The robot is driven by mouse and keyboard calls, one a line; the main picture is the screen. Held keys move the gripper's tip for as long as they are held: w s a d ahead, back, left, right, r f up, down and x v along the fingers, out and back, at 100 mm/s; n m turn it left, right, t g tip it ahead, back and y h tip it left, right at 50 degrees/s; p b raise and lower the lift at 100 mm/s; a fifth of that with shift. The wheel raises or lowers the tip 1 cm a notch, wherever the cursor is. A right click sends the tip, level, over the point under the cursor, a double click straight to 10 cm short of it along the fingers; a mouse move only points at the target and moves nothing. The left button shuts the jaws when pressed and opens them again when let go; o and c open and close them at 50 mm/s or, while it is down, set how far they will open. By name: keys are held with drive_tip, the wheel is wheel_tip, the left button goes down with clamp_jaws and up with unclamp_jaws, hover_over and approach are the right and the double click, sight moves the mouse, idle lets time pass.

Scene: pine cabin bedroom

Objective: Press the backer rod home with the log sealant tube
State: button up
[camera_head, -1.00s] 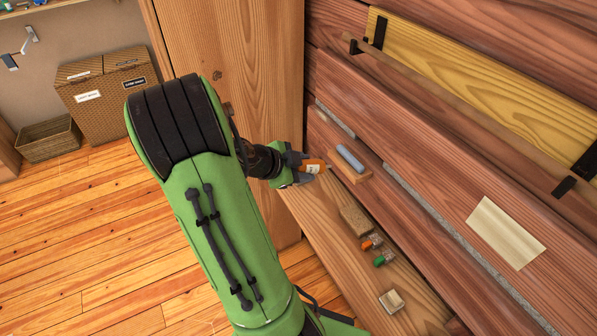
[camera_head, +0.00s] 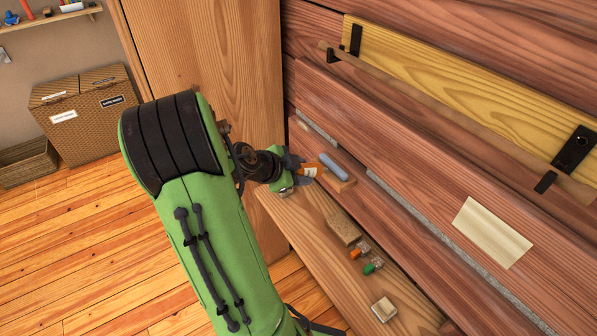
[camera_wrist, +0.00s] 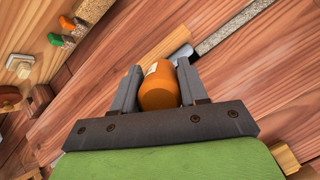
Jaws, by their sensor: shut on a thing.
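The log sealant tube (camera_head: 308,170) is orange with a white label. My gripper (camera_head: 294,171) is shut around it; in the wrist view the orange tube (camera_wrist: 159,88) sits between the two fingers. A short blue-grey cylinder, apparently the backer rod (camera_head: 333,166), lies along the log seam above a small wooden block (camera_head: 343,184). The tube's far end is close to the rod's left side; I cannot tell whether they touch. In the wrist view the rod's grey end (camera_wrist: 183,53) shows just beyond the tube, partly hidden by it and a finger.
Grey speckled strip (camera_head: 430,228) fills the seam to the right. A wooden ledge (camera_head: 315,227) below carries a tan block (camera_head: 344,227), orange and green small pieces (camera_head: 372,267) and a pale block (camera_head: 384,309). A wooden rail (camera_head: 450,118) runs above. Wicker baskets (camera_head: 85,115) stand left.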

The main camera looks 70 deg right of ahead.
sight(330, 162)
drive_tip(key=shift+s+d+b, duration=0.45)
drive_tip(key=shift+s+d, duration=0.9)
drive_tip(key=shift+d, duration=0.2)
drive_tip(key=shift+s+d+b, duration=0.4)
drive_tip(key=shift+s+d, duration=0.9)
drive_tip(key=shift+d, duration=0.2)
drive_tip(key=shift+c, duration=0.5)
drive_tip(key=shift+w+a+b, duration=0.3)
drive_tip(key=shift+w+a, duration=0.05)
drive_tip(key=shift+w, duration=0.05)
drive_tip(key=shift+w+a+b, duration=0.35)
drive_tip(key=shift+w+a, duration=0.3)
drive_tip(key=shift+a, duration=0.15)
drive_tip(key=shift+w+a+b, duration=0.3)
drive_tip(key=shift+w+a, duration=0.3)
drive_tip(key=shift+a, duration=0.2)
